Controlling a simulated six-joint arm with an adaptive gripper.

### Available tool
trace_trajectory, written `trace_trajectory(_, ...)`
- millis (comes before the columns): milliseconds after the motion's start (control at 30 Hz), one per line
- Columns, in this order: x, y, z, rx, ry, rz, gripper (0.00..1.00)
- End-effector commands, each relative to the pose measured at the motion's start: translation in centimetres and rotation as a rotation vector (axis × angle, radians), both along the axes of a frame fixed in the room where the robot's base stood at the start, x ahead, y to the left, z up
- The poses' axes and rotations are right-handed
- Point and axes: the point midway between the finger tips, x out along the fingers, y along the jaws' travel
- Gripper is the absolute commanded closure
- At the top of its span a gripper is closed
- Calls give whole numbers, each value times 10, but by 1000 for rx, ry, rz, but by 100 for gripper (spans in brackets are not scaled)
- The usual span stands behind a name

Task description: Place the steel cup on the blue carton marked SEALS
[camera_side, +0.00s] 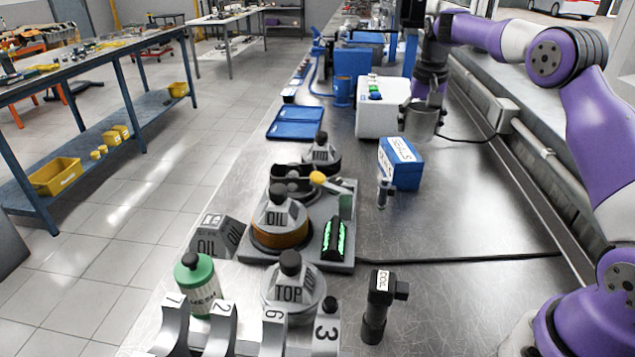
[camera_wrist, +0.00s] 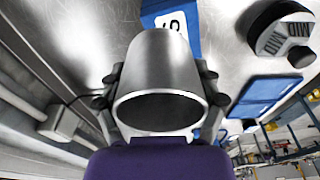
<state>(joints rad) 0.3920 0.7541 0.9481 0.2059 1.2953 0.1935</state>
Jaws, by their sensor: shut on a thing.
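The steel cup (camera_side: 421,123) is a plain grey metal cup held up in the air at the end of my arm. My gripper (camera_side: 427,104) is shut on it. In the wrist view the cup (camera_wrist: 162,75) fills the middle, with finger parts of my gripper (camera_wrist: 160,86) on both sides. The blue carton (camera_side: 403,170) marked SEALS stands on the steel bench, below and nearer the side camera than the cup. It is partly hidden behind the cup in the wrist view (camera_wrist: 185,22). The carton's visible top is bare.
A white box (camera_side: 378,119) stands left of the cup. A blue tray (camera_side: 295,122), a MID part (camera_side: 321,153) and a grey OIL fixture (camera_side: 340,215) lie left of the carton. A small grey part (camera_side: 384,193) stands before it. Bench to the carton's right is clear.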

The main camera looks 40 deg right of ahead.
Motion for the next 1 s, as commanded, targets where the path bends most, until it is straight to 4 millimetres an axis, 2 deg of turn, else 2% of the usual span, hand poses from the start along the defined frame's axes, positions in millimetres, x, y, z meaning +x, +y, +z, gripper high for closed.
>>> trace_trajectory(167,0,-10,-12,0,2,2,74)
trace_trajectory(300,0,-9,-34,1,3,2,74)
trace_trajectory(400,1,-9,-44,0,0,3,74)
trace_trajectory(767,1,-9,-48,0,0,2,74)
trace_trajectory(800,1,-9,-49,0,0,2,19)
trace_trajectory(833,1,-9,-49,0,0,2,4)
trace_trajectory(867,1,-9,-49,0,0,2,0)
trace_trajectory(1000,1,-9,-49,-1,0,2,0)
